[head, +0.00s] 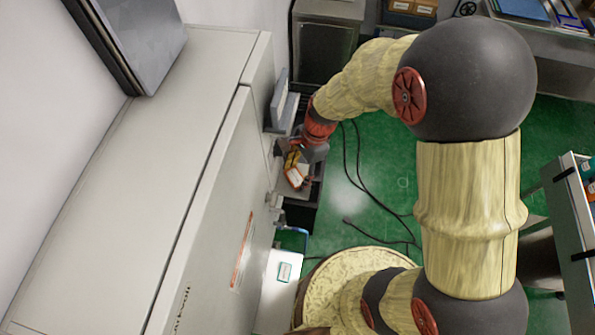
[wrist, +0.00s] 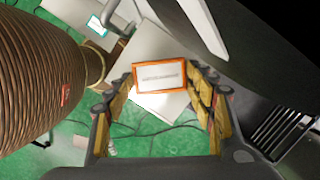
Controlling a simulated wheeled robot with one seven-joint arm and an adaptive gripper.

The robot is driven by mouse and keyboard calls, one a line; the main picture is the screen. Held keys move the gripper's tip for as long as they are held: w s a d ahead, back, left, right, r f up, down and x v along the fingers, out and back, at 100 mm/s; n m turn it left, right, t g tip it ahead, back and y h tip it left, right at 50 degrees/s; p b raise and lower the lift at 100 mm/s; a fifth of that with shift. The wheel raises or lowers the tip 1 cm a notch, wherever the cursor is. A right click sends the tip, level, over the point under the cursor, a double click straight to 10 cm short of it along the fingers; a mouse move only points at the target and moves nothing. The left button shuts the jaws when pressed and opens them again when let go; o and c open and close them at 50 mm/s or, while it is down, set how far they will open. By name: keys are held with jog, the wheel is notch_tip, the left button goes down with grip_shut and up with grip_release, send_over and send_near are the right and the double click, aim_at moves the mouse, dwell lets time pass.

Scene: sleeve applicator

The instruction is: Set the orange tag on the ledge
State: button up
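The orange tag (wrist: 160,77) is a white card with printed text and an orange border. In the wrist view it sits between the fingertips of my gripper (wrist: 161,80), with a yellow-padded finger against each side edge. It also shows in the head view (head: 295,178), just below my gripper (head: 292,164), close to the cabinet front. The grey ledge (wrist: 150,45) is behind the tag in the wrist view, and the tag overlaps it. I cannot tell whether the tag touches the ledge. My gripper hides part of the ledge in the head view.
A large light-grey cabinet (head: 110,170) fills the left side of the head view. A grey upright panel (head: 280,98) stands out from its front. Dark cables (head: 372,190) lie on the green floor (head: 345,195). A shelf unit (head: 575,235) stands at the right.

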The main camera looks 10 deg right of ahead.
jog(key=o, duration=0.4)
jog(key=shift+r, duration=0.1)
jog(key=shift+v, duration=3.85)
jog(key=s+d+r+n+t+h+b, duration=0.1)
jog(key=s+d+n+t+b, duration=0.1)
jog(key=s+d+n+b, duration=0.1)
jog(key=s+d+r+n+t+h+b, duration=0.1)
jog(key=s+d+n+t+b, duration=0.1)
jog(key=s+n+b, duration=0.4)
jog(key=s+d+r+n+t+h+b, duration=0.1)
jog(key=s+d+n+b, duration=0.3)
jog(key=b, duration=0.4)
jog(key=shift+s+d+r+n+t, duration=0.15)
jog(key=shift+d+r+n+t, duration=0.35)
jog(key=shift+n+t, duration=0.2)
